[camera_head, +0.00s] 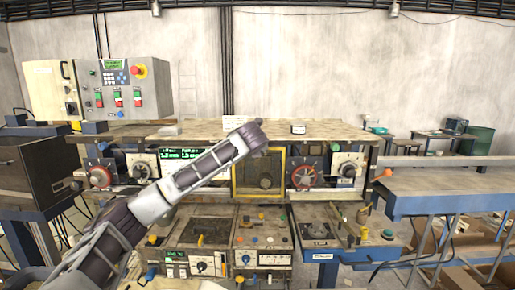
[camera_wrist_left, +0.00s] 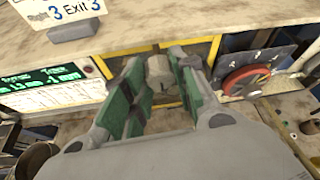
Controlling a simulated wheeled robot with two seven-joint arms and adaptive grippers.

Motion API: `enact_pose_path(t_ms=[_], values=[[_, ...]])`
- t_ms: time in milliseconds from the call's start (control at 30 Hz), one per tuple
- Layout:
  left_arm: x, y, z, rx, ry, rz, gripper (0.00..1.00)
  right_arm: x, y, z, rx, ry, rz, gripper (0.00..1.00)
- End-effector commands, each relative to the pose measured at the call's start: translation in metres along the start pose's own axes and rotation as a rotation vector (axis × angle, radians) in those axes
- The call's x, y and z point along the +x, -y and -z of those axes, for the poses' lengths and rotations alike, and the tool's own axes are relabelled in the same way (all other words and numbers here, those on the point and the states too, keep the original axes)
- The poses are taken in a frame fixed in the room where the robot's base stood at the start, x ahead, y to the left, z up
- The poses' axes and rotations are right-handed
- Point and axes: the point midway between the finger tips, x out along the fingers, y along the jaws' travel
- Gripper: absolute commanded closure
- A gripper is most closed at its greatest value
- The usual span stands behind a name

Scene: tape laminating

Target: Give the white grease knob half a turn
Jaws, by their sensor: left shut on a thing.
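My left gripper (camera_wrist_left: 157,62) has its green-padded fingers on either side of a pale, whitish knob (camera_wrist_left: 158,70), at the yellow-framed panel in the wrist view. It is shut on this knob, which looks like the white grease knob; fingers and lower arm hide part of it. In the head view my left arm reaches in from the lower left to the yellow-framed window (camera_head: 236,185). There its wrist end covers the upper part of the window, and the fingers cannot be made out. My right gripper is in neither view.
A red handwheel (camera_head: 304,175) stands right of the window; it also shows in the wrist view (camera_wrist_left: 245,80). Another red wheel (camera_head: 100,176) and green displays (camera_head: 182,153) are to the left. Lower panels carry several small knobs.

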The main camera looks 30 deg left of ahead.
Motion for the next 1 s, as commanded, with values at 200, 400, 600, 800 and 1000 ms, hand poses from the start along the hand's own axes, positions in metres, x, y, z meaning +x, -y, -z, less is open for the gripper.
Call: enact_pose_path(t_ms=[200,400,600,800,1000], values=[[0.0017,0.0004,0.0056,0.004,-0.010,-0.002,0.96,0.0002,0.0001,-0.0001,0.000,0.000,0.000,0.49],[0.0016,0.0003,0.0051,0.003,-0.009,-0.002,0.57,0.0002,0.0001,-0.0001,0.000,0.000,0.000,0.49],[0.0009,0.0001,0.0026,0.001,-0.005,-0.001,0.50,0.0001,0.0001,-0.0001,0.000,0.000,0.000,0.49],[0.0001,0.0000,0.0015,0.000,-0.003,-0.001,0.50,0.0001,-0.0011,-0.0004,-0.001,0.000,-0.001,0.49],[-0.0064,0.0002,0.0009,0.000,-0.002,0.000,0.50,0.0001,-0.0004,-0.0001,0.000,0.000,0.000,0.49]])
